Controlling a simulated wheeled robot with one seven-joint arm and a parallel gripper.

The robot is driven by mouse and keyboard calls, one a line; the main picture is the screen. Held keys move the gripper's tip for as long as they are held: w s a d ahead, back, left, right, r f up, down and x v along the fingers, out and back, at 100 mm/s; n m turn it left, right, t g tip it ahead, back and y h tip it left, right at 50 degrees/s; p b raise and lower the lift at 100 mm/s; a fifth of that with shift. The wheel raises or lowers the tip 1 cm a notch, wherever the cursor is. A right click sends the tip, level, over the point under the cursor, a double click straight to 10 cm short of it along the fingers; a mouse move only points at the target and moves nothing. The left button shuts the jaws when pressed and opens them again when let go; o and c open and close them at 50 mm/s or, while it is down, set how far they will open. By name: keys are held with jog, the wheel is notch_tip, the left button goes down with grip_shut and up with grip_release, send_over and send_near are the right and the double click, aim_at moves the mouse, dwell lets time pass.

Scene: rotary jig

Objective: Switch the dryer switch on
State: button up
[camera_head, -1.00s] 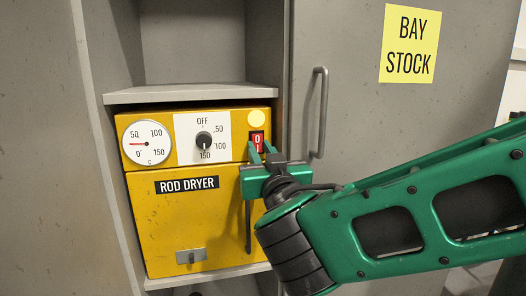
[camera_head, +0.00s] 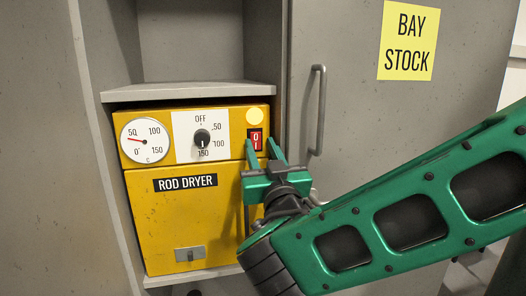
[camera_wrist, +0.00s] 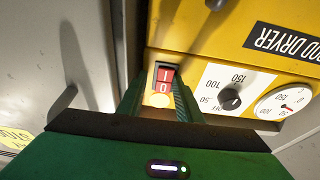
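The yellow rod dryer (camera_head: 160,220) sits in a grey cabinet bay. Its red rocker switch (camera_head: 256,140), marked 0 above and I below, is at the upper right of its front panel. A pale yellow round lamp (camera_head: 254,117) is just above it. My gripper (camera_head: 262,151) is open and empty, its fingertips just below and around the switch. In the wrist view the switch (camera_wrist: 164,78) shows upside down between the two spread fingers, with the lamp (camera_wrist: 158,100) beside it. I cannot tell whether the fingers touch the panel or which half is pressed in.
A dial knob (camera_head: 202,139) and a round gauge (camera_head: 145,140) with a red needle are left of the switch. A shelf (camera_head: 190,92) overhangs the dryer. A grey door with a vertical handle (camera_head: 318,110) stands close on the right.

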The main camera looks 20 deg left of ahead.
jog(key=shift+s+a, duration=0.2)
jog(key=shift+a, duration=0.1)
dwell(0.4)
jog(key=v, duration=1)
jog(key=shift+d+f, duration=0.15)
jog(key=shift+d, duration=0.05)
dwell(1.2)
jog(key=shift+s, duration=0.15)
jog(key=shift+d, duration=0.1)
